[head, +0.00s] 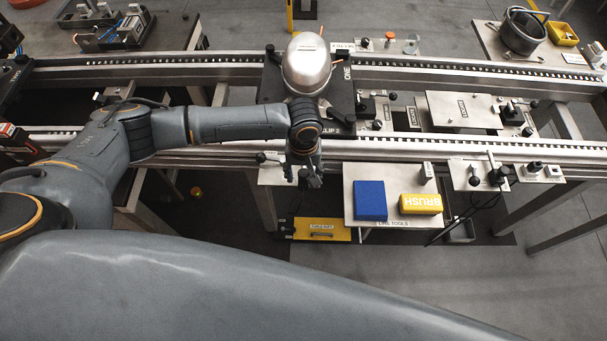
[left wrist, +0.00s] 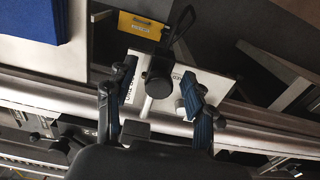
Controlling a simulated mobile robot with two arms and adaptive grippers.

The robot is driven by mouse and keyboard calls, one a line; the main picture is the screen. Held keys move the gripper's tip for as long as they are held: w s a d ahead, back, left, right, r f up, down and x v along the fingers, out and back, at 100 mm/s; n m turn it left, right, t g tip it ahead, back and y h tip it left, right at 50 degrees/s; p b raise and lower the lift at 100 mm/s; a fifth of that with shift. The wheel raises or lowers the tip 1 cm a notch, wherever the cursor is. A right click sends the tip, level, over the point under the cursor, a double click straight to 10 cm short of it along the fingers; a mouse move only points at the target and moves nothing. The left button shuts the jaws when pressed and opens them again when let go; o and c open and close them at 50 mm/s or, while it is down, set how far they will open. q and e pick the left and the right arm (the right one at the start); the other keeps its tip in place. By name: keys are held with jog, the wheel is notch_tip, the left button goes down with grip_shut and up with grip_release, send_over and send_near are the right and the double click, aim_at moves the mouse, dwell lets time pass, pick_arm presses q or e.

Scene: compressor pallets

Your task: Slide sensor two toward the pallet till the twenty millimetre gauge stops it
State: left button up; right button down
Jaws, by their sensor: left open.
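My left gripper (head: 303,180) reaches over the front rail and points down at a small pale plate (head: 272,174) on the rail's near side. In the left wrist view my open left gripper (left wrist: 158,108) has its fingers on either side of a black cylindrical part (left wrist: 160,77) on that plate; contact is not clear. A black pallet (head: 345,108) marked ONE carries a silver dome (head: 307,65) on the rails behind. I cannot identify the twenty millimetre gauge. My right gripper is out of view.
A tool tray (head: 385,216) right of my gripper holds a blue block (head: 370,201), a yellow brush block (head: 420,204) and a small grey block (head: 426,173). Another bracket plate with black knobs (head: 475,180) stands further right. A yellow labelled case (head: 322,230) lies below.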

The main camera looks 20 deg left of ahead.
pick_arm(q)
jog(key=shift+f, duration=0.95)
grip_shut()
